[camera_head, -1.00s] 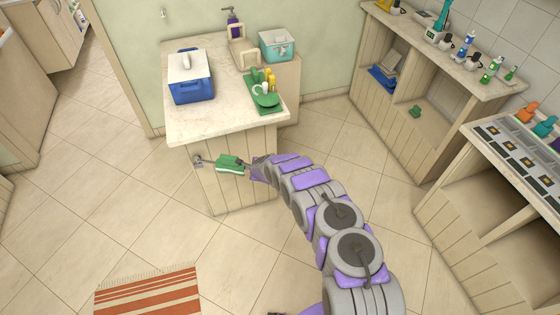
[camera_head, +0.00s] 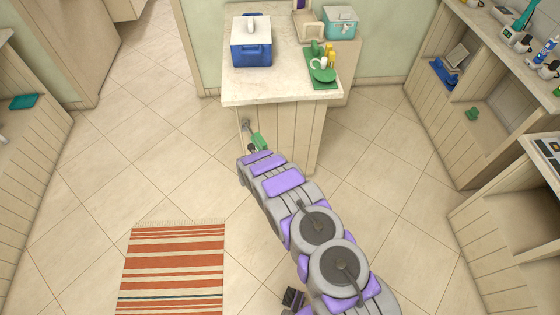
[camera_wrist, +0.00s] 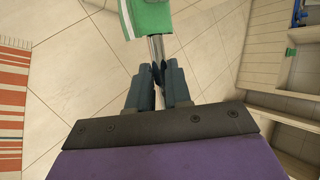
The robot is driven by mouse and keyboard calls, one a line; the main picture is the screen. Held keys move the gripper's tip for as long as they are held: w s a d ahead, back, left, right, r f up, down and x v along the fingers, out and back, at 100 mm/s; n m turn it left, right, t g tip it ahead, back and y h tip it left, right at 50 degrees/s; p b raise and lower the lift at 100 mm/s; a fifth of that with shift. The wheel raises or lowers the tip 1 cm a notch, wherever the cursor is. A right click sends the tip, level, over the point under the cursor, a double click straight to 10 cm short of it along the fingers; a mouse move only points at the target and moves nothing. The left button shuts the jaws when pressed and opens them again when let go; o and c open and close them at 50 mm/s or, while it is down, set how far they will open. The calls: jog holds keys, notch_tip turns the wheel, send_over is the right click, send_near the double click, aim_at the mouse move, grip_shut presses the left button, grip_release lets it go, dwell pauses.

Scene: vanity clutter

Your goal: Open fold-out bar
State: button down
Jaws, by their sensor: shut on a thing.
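The fold-out bar is a thin metal rod mounted on the front of the white-topped cabinet (camera_head: 302,130). Its mount (camera_head: 246,126) shows near the cabinet's left front corner. A green towel with a white stripe (camera_head: 259,140) hangs over the bar; it also shows at the top of the wrist view (camera_wrist: 148,16). In the wrist view, the bar (camera_wrist: 157,49) runs from under the towel down between my gripper's fingers (camera_wrist: 158,76). My gripper is shut on the bar's near end. The bar angles out from the cabinet front. Its far part is hidden by the towel.
A blue cooler (camera_head: 251,47) and a green rack with dishes (camera_head: 322,68) stand on the counter. An orange striped rug (camera_head: 172,268) lies at lower left. Shelving (camera_head: 470,110) stands at right. The tiled floor around the cabinet front is clear.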

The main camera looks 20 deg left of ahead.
jog(key=shift+s+a+m+h, duration=0.3)
jog(key=shift+s+a+m, duration=0.1)
jog(key=shift+s+a, duration=0.5)
jog(key=c, duration=1.1)
grip_release()
jog(key=shift+w+a, duration=0.1)
jog(key=shift+o, duration=0.2)
jog(key=p+v, duration=0.3)
jog(key=v, duration=1.4)
jog(key=shift+a, duration=0.15)
jog(key=shift+r, duration=0.1)
